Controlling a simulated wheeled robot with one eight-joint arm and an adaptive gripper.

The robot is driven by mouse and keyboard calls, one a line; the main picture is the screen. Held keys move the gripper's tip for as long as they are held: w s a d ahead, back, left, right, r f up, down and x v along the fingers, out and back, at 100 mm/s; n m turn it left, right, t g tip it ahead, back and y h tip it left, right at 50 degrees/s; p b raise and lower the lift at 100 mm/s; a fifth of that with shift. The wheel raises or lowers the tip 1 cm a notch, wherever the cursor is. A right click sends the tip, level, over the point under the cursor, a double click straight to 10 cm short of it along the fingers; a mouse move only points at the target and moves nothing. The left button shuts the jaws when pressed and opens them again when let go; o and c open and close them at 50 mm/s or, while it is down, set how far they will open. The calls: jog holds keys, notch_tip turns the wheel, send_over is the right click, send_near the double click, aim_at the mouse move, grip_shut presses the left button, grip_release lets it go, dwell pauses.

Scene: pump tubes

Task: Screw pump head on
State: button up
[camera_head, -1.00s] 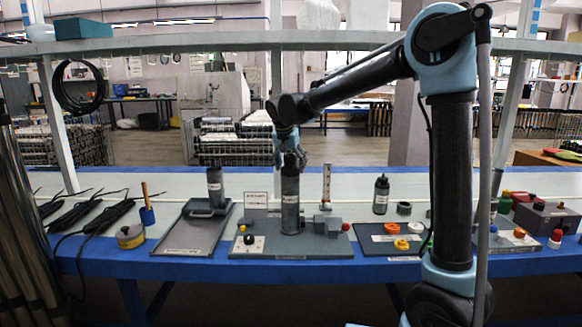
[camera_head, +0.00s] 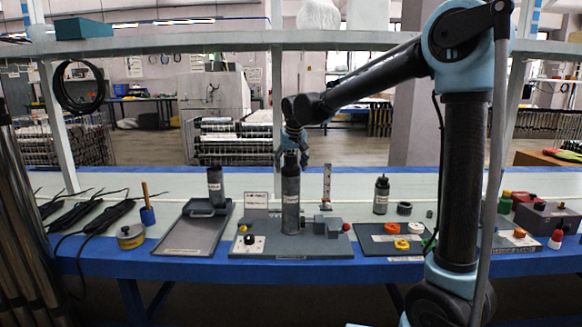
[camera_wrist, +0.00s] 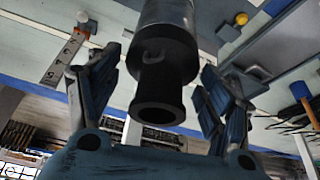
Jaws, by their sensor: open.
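A dark grey pump tube (camera_head: 290,208) stands upright in the grey fixture base (camera_head: 262,250) at the middle of the bench. A narrower black pump head (camera_head: 291,160) sits at its top, in line with the tube; how far it is screwed on cannot be told. In the wrist view the pump head (camera_wrist: 160,104) shows as a stepped neck with a flared open rim, below the wider tube (camera_wrist: 168,14). My gripper (camera_head: 306,148) is just above the tube top. Its fingers are spread, one on each side of the pump head, with visible gaps and nothing held.
A grey tray (camera_head: 185,240) with another dark tube (camera_head: 215,188) lies to the left. A marked upright post (camera_head: 327,186) stands close right of the fixture tube. A dark bottle (camera_head: 381,195) and coloured rings (camera_head: 401,244) are farther right. A white shelf (camera_head: 240,42) spans above.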

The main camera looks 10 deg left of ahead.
jog(key=shift+n+g+y, duration=0.35)
jog(key=shift+n+y, duration=0.05)
jog(key=shift+n, duration=1)
jog(key=shift+n+g+y, duration=0.35)
jog(key=shift+n+y, duration=0.05)
jog(key=shift+n, duration=1)
jog(key=c, duration=0.9)
jog(key=shift+c, duration=0.2)
jog(key=shift+m+t+h, duration=0.5)
jog(key=shift+m, duration=1.2)
jog(key=shift+a+m, duration=0.1)
jog(key=shift+m, duration=0.7)
jog(key=shift+m+t+h, duration=0.3)
jog(key=shift+m+h, duration=0.2)
jog(key=shift+m, duration=0.4)
